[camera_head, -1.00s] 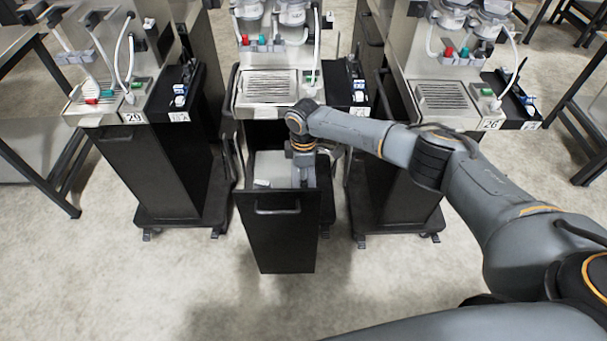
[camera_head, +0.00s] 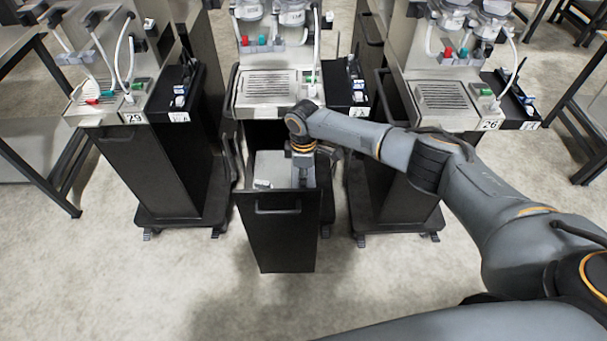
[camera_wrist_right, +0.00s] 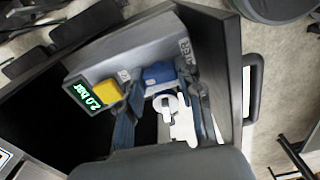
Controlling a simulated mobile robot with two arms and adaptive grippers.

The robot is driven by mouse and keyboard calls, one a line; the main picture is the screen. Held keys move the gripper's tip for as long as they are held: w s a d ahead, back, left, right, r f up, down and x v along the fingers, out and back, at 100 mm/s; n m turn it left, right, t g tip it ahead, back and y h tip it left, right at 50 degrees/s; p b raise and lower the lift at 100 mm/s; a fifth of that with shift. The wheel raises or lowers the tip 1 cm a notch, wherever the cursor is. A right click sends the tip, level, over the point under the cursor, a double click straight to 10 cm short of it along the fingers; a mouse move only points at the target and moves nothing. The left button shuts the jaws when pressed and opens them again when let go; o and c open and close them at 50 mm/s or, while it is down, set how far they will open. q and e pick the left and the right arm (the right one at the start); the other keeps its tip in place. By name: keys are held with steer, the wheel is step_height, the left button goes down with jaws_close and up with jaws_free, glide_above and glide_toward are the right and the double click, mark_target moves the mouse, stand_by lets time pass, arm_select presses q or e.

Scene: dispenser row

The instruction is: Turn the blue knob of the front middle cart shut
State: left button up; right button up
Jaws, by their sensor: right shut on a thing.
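The front middle cart has its black drawer (camera_head: 280,235) pulled out, with a grey box (camera_head: 268,168) inside. My right gripper (camera_head: 303,180) reaches straight down into this drawer; its fingertips are hard to make out there. In the right wrist view, the blue knob (camera_wrist_right: 159,73) sits on the grey box's face between the two fingers of my right gripper (camera_wrist_right: 160,76). The fingers are closed on its sides. A yellow part (camera_wrist_right: 108,92) and a green display (camera_wrist_right: 88,97) reading about 2.0 bar are beside it. My left gripper is out of view.
The drawer's black front wall (camera_wrist_right: 233,75) and handle (camera_wrist_right: 252,90) stand close to the gripper. Cart 29 (camera_head: 150,165) is to the left and cart 26 (camera_head: 400,190) to the right. The floor in front is clear.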

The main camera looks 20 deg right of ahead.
steer(key=m+p, duration=0.2)
steer(key=m, duration=0.2)
steer(key=shift+a+r, duration=0.1)
steer(key=shift+r, duration=0.05)
steer(key=m+p, duration=0.2)
steer(key=m, duration=0.2)
steer(key=shift+m+p, duration=0.3)
steer(key=m+p, duration=0.1)
steer(key=m, duration=0.3)
steer(key=shift+p, duration=0.4)
steer(key=shift+m+p, duration=0.6)
steer(key=shift+m, duration=1.5)
steer(key=o, duration=1.1)
steer(key=shift+o, duration=0.2)
